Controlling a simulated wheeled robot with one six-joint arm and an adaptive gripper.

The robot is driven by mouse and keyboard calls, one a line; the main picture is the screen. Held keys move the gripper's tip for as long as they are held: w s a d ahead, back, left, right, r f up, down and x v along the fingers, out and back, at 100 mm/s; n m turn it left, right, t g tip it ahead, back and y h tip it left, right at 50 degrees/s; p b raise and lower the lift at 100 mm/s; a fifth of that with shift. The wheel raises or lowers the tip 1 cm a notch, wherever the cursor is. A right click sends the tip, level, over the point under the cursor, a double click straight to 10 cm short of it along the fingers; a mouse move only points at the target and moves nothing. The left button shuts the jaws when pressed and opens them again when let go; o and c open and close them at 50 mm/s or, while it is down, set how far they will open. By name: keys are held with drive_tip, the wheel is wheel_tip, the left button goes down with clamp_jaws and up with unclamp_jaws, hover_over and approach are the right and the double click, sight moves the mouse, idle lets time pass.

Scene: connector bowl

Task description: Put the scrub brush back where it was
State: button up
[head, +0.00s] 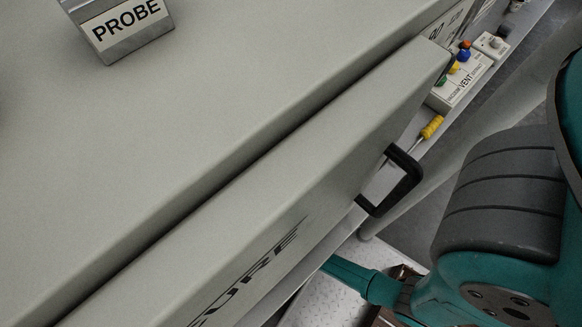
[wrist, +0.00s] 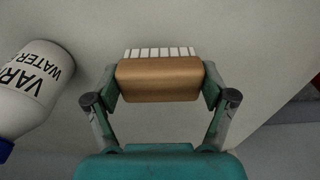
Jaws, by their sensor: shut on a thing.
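In the wrist view, the scrub brush (wrist: 158,80) has a brown wooden block and a row of white bristles along its far side. My gripper (wrist: 160,84) is shut on the block, with one finger at each end. A pale grey surface lies behind the brush; I cannot tell whether the bristles touch it. In the head view the brush and my fingers are hidden, and only part of my teal arm shows at the lower right.
In the head view, a large grey cabinet (head: 210,130) with a black handle (head: 397,180) fills the left. A PROBE sign (head: 125,30), a yellow-handled tool (head: 432,127) and a VENT box (head: 460,82) also show.

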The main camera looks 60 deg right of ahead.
drive_tip(key=shift+f, duration=2.05)
drive_tip(key=shift+f, duration=0.1)
drive_tip(key=o, duration=1.1)
drive_tip(key=shift+c, duration=0.2)
drive_tip(key=r, duration=0.4)
drive_tip(key=s+r, duration=0.1)
drive_tip(key=r, duration=0.7)
drive_tip(key=shift+s+a+r, duration=0.1)
drive_tip(key=shift+s+a, duration=0.05)
drive_tip(key=shift+s, duration=0.1)
drive_tip(key=shift+s, duration=0.1)
